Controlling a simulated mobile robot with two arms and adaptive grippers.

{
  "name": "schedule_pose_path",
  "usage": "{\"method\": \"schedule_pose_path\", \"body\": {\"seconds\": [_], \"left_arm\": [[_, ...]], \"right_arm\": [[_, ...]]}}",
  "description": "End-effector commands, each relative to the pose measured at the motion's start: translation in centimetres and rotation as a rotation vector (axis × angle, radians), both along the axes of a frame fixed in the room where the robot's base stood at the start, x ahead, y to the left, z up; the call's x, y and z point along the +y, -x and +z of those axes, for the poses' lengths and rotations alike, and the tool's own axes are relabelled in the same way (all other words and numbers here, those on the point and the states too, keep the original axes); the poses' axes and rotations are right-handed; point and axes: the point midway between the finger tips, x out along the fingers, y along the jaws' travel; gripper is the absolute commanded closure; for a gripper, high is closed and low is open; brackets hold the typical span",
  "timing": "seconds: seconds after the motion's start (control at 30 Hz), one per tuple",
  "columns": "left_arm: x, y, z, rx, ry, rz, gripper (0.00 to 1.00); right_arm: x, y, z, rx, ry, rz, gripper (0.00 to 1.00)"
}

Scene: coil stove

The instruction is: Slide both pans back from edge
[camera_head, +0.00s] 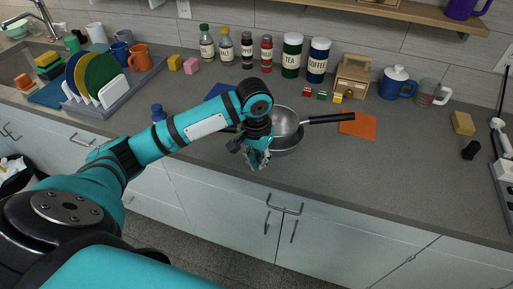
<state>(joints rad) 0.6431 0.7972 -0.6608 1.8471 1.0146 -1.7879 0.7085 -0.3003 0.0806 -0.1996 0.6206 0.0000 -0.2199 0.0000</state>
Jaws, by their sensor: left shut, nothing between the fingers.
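Two metal pans show on the grey counter in the head view, overlapping so that they look stacked. The upper pan (287,122) has a black handle (331,119) pointing right. The lower pan (288,144) shows only as a darker rim and side near the counter's front edge. My left gripper (256,162) is at the pans' left front side, pointing down by the counter edge. It is shut and empty. It hides the left part of the pans, and I cannot tell whether it touches them. My right gripper is not in view.
An orange square (359,126) lies right of the pans. Behind them stand the tea jar (291,56), the coffee jar (318,60) and a wooden box (351,78). A dish rack (115,92) stands left. Counter right of the orange square is mostly clear.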

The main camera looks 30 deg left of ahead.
Motion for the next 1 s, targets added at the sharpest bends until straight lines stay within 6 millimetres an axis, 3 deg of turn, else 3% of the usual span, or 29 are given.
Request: {"method": "schedule_pose_path", "body": {"seconds": [0.03, 0.2, 0.33, 0.57, 0.87, 1.0], "left_arm": [[1.4, -0.7, 1.4, 0.005, -0.014, 0.039, 1.00], [4.3, -1.4, 4.5, 0.039, -0.028, 0.150, 1.00], [4.9, -1.4, 4.9, 0.052, -0.029, 0.182, 1.00], [4.9, -1.3, 1.8, 0.056, -0.028, 0.182, 1.00], [4.9, -1.3, -4.8, 0.055, -0.030, 0.181, 1.00], [5.3, -3.6, -4.5, 0.048, -0.028, 0.182, 1.00]], "right_arm": [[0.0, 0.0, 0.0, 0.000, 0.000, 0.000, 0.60], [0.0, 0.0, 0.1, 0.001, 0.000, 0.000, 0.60], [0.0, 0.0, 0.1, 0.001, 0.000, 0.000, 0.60], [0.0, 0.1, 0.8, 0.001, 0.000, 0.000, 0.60], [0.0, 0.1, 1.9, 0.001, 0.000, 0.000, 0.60], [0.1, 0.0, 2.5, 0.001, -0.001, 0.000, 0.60]]}}
